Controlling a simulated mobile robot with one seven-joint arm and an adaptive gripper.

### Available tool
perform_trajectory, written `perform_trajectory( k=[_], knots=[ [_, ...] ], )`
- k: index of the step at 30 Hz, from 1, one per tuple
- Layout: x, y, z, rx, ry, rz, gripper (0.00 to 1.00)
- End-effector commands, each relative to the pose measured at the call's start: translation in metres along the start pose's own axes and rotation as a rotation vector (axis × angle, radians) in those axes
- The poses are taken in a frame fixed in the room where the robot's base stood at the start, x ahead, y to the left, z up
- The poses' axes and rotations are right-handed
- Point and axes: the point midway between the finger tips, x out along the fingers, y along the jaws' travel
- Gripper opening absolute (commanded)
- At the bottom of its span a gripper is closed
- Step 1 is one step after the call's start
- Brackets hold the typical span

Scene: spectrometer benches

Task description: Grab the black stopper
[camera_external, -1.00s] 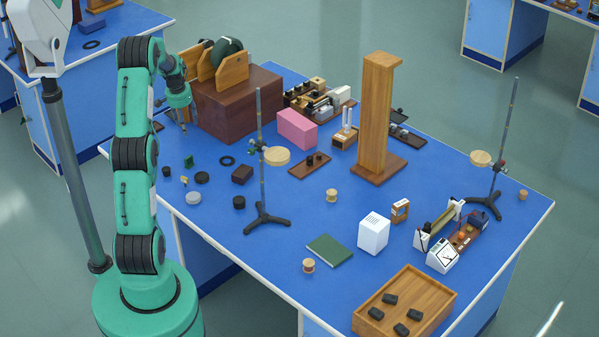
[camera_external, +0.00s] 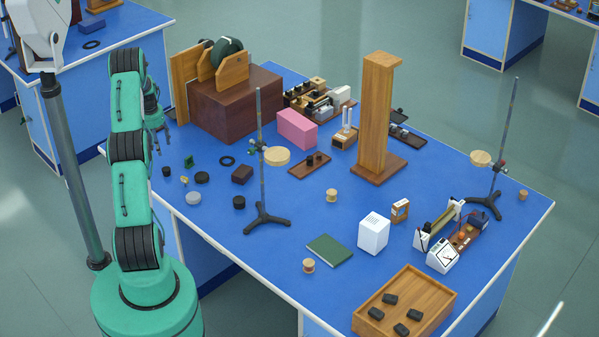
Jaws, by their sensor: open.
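Several small dark round pieces lie on the blue bench near its left edge. One is a small black cylinder (camera_external: 167,171), one a flatter black disc (camera_external: 202,178), and one a black cylinder (camera_external: 239,202) closer to the stand. I cannot tell which of them is the black stopper. My gripper (camera_external: 161,143) is above the left edge of the bench, partly hidden behind my green arm. It is open, its fingers point down, and nothing shows between them. It is apart from the small black cylinder, which lies below it in the picture.
A large brown box with wooden wheel supports (camera_external: 236,106) stands behind, right of my gripper. A dark ring (camera_external: 227,160), a brown block (camera_external: 242,174) and a pale disc (camera_external: 193,198) lie nearby. A thin rod stand (camera_external: 262,170) rises to the right. A wooden tray (camera_external: 428,292) is at the front right.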

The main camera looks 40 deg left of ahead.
Motion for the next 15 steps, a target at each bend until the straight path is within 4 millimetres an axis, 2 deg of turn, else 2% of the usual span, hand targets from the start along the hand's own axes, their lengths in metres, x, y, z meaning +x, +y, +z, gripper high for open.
perform_trajectory(
  k=[7,15],
  knots=[
    [0.011,0.0,0.0,0.0,-0.001,0.001,0.54],
    [0.047,0.001,0.001,0.0,-0.002,0.001,0.54]
  ],
)
